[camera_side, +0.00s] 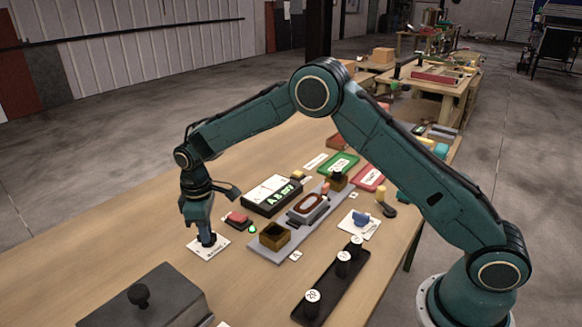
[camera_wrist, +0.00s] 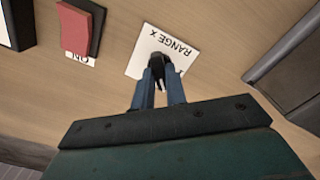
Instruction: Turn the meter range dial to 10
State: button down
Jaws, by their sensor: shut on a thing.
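The range dial (camera_wrist: 159,62) is a small dark knob on a white plate (camera_wrist: 140,61) printed "RANGE X" in the wrist view. In the side view the plate (camera_side: 199,251) lies flat on the table. My gripper (camera_side: 207,240) points down over it, and in the wrist view my gripper (camera_wrist: 160,82) has its blue fingers shut on the dial. The dial's pointer and scale marks are mostly hidden by the fingers, so I cannot tell its setting.
A red switch (camera_side: 237,217) with a green light stands near the plate. A grey box with a black knob (camera_side: 140,295) is in front. A grey tray (camera_side: 290,256) and a black rack of labelled weights (camera_side: 330,289) lie to the right. Bare wood is left of the plate.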

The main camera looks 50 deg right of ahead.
jog(key=shift+m, duration=1)
jog(key=c, duration=1.4)
grip_release()
jog(key=shift+c, duration=0.2)
jog(key=shift+r, duration=0.1)
notch_tip(320, 180, up, 14)
